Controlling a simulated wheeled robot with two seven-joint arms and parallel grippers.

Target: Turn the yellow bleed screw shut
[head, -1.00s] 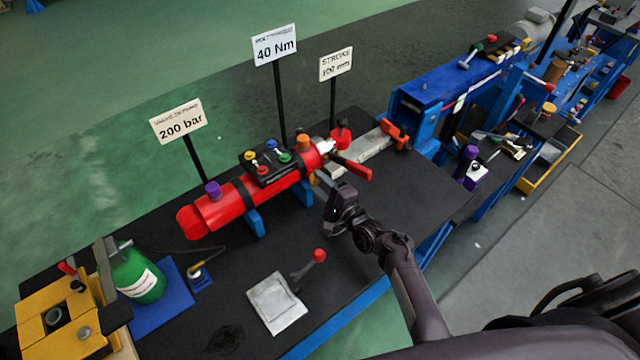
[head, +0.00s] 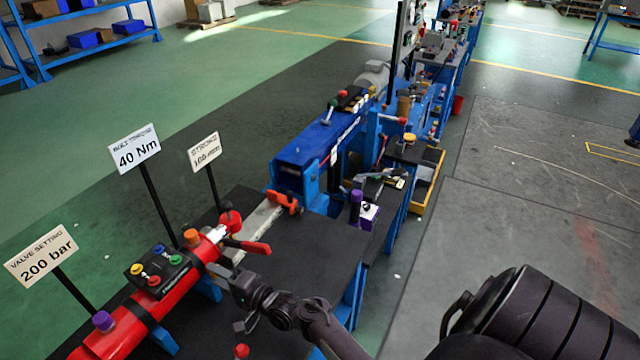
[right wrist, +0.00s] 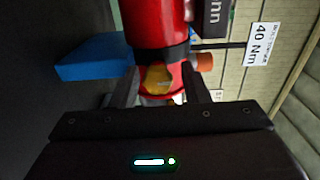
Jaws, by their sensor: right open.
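The red cylinder (head: 119,325) lies on the black bench top, with an orange cap (head: 191,237) near its far end. My right gripper (head: 219,272) is at the near side of that end. In the right wrist view, the yellow bleed screw (right wrist: 158,79) sits on the red cylinder (right wrist: 157,22), just past a black band. The open fingers of my right gripper (right wrist: 161,84) stand on either side of it. I cannot tell whether they touch it. In the head view the screw is hidden. My left gripper is not in view.
A black block with coloured caps (head: 157,269) sits on the cylinder. A red lever (head: 256,247) and a red knob (head: 230,221) are close to my right gripper. Sign posts, including the 40 Nm sign (head: 135,149), stand behind.

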